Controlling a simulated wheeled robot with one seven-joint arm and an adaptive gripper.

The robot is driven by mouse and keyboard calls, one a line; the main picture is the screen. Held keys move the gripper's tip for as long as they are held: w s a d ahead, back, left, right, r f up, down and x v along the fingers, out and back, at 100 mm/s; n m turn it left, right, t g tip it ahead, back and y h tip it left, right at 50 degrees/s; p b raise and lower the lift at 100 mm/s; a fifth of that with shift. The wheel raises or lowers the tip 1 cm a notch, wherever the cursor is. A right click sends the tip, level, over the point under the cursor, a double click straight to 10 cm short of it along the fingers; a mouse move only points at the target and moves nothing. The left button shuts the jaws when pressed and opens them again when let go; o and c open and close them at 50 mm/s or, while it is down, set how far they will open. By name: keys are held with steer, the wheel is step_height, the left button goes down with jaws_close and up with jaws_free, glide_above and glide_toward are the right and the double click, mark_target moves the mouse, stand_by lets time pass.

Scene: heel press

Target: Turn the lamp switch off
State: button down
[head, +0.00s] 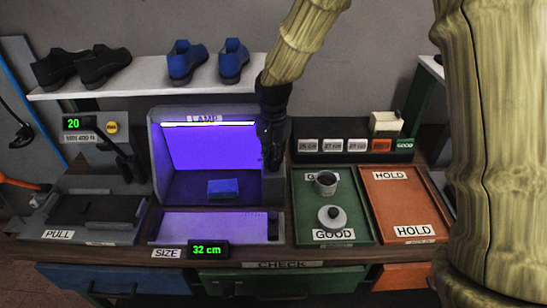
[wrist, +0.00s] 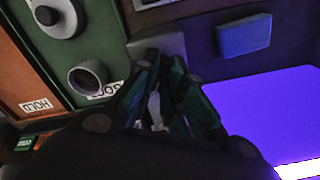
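The lamp booth (head: 157,150), labelled LAMP, stands in the middle of the bench. Its bright tube and violet-lit back panel (head: 210,148) are on; the glow also shows at the right of the wrist view (wrist: 275,115). A grey block (head: 275,190) sits at the booth's right side and shows just past my fingertips in the wrist view (wrist: 158,42). I cannot make out the switch lever; my gripper may hide it. My gripper (head: 270,165) points down just above the block, its fingers close together and nothing visible between them. I cannot tell whether it touches.
A blue block (head: 222,188) lies inside the booth. The orange HOLD tray (head: 400,205) is empty. A shoe shelf (head: 140,77) runs above.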

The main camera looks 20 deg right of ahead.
steer(key=shift+r+n, duration=0.1)
steer(key=shift+n, duration=0.3)
steer(key=shift+n+p, duration=0.8)
steer(key=shift+n, duration=0.2)
steer(key=n+p, duration=0.1)
steer(key=n, duration=0.1)
steer(key=shift+n, duration=0.4)
steer(key=n+p, duration=0.2)
steer(key=n, duration=0.4)
steer(key=shift+w, duration=0.1)
steer(key=shift+n, duration=0.3)
steer(key=c, duration=1.5)
jaws_free()
step_height(320, 180, up, 12)
